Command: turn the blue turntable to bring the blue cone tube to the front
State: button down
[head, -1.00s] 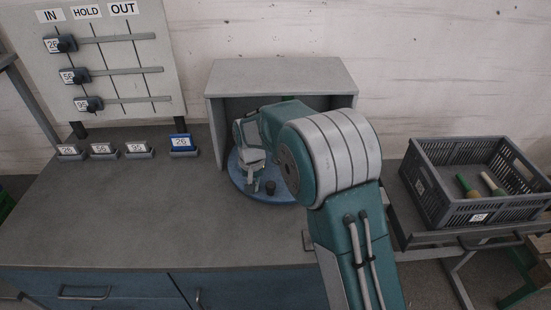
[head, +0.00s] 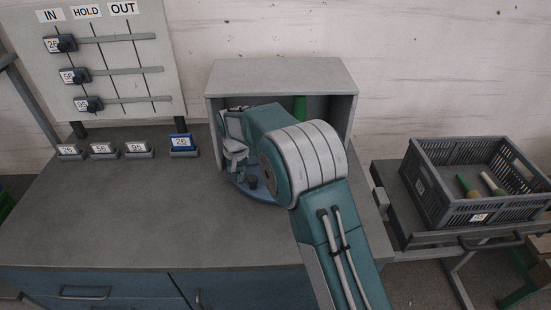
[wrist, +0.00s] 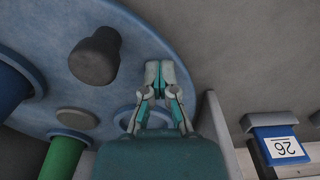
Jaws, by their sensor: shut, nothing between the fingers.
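The blue turntable (head: 265,194) sits in the open-fronted grey housing, mostly hidden by my arm in the head view. It fills the upper left of the wrist view (wrist: 140,30). A dark knob (wrist: 95,57) stands on it and shows at its front in the head view (head: 252,182). A blue tube (wrist: 12,88) stands at the left edge of the wrist view, cut off; it is hidden in the head view. A green tube (wrist: 65,158) shows at the back right of the housing (head: 299,107). My gripper (wrist: 158,75) is shut and empty over the turntable's rim, beside the knob and apart from it.
The grey housing (head: 280,75) closes over the turntable's top and sides. Number blocks, one blue marked 26 (head: 182,146), stand left of it. A sliding-marker board (head: 105,60) stands behind them.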

jog(key=shift+a+f, duration=0.1)
jog(key=shift+f, duration=0.25)
jog(key=shift+s+a+r, duration=0.2)
jog(key=shift+a+r, duration=0.25)
jog(key=shift+r, duration=0.35)
jog(key=shift+s+a+r, duration=0.2)
jog(key=shift+a+r, duration=0.25)
jog(key=shift+r, duration=0.35)
jog(key=r, duration=0.1)
jog(key=a+r, duration=0.1)
jog(key=s+r, duration=0.1)
jog(key=shift+a+r, duration=0.15)
jog(key=shift+a, duration=0.1)
